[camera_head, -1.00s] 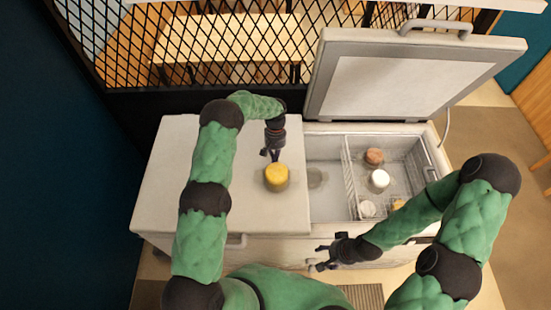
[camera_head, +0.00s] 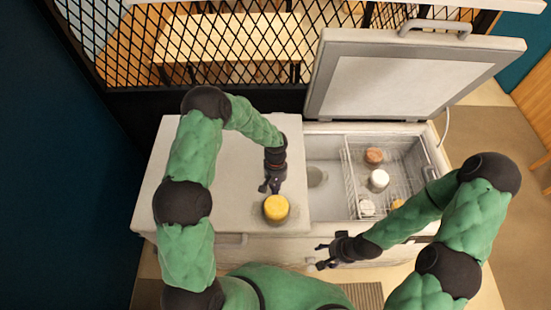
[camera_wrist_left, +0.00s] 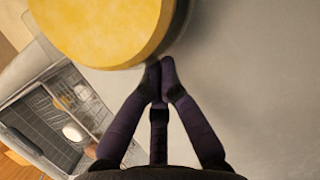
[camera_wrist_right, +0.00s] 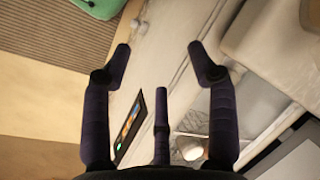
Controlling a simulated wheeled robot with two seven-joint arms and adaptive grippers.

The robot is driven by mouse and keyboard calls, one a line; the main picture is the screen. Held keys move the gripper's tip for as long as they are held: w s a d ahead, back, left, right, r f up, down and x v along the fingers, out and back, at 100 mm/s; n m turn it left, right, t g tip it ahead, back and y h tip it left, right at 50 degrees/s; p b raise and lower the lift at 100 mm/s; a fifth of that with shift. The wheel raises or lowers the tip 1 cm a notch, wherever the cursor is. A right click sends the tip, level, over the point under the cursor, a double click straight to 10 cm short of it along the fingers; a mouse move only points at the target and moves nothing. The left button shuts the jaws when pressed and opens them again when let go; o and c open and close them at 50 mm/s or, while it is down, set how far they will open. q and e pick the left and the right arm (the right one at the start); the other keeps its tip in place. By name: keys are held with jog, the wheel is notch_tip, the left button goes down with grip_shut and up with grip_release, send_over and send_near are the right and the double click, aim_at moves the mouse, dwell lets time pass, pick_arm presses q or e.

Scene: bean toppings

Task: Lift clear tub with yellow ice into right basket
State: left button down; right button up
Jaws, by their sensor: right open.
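The clear tub with yellow ice (camera_head: 276,210) stands upright on the closed left part of the freezer top, near its front edge. Its yellow face fills the upper left of the left wrist view (camera_wrist_left: 100,25). My left gripper (camera_head: 270,190) is just behind the tub, with its fingertips together (camera_wrist_left: 160,66) beside it and nothing between them; I cannot tell whether they touch it. The right basket (camera_head: 345,165) is a wire basket in the open freezer. My right gripper (camera_head: 320,256) is open and empty in front of the freezer; its spread fingers show in the right wrist view (camera_wrist_right: 160,53).
The basket holds a brown tub (camera_head: 374,156), a white tub (camera_head: 379,180) and others near its front. The raised lid (camera_head: 380,85) stands behind. The freezer top (camera_head: 180,190) left of the tub is clear.

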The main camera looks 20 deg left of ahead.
aim_at(276, 201)
pick_arm(q)
jog(key=shift+s+d, duration=0.2)
jog(key=shift+s, duration=0.5)
jog(key=shift+s+d, duration=0.2)
jog(key=shift+s, duration=0.5)
jog(key=shift+s+d, duration=0.2)
jog(key=shift+s, duration=0.5)
jog(key=shift+r, duration=0.1)
